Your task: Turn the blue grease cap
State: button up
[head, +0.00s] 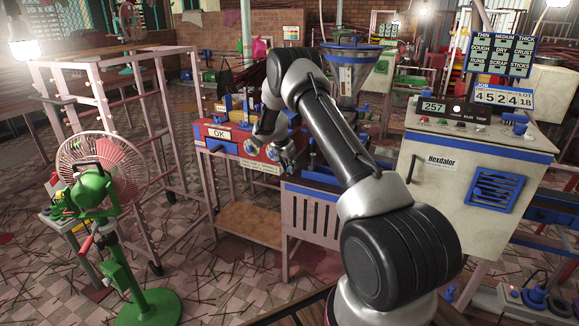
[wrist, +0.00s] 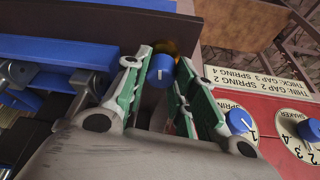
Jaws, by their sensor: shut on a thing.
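The blue grease cap (wrist: 160,74) shows in the wrist view, a small round cap with a white mark, in front of a brass-coloured part. My gripper (wrist: 164,60) has its two green-padded fingers on either side of the cap and is shut on it. In the head view my arm bends down to the red machine (head: 258,152) on the stand, and my fingers and the cap cannot be made out there.
In the wrist view, a blue knob (wrist: 240,122) and another blue knob (wrist: 312,130) sit on the red panel close right of my gripper. Blue bars (wrist: 62,55) lie to the left. A fan (head: 100,180) and a control cabinet (head: 465,180) flank the stand.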

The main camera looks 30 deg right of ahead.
jog(key=o, duration=1)
jog(key=v, duration=1.2)
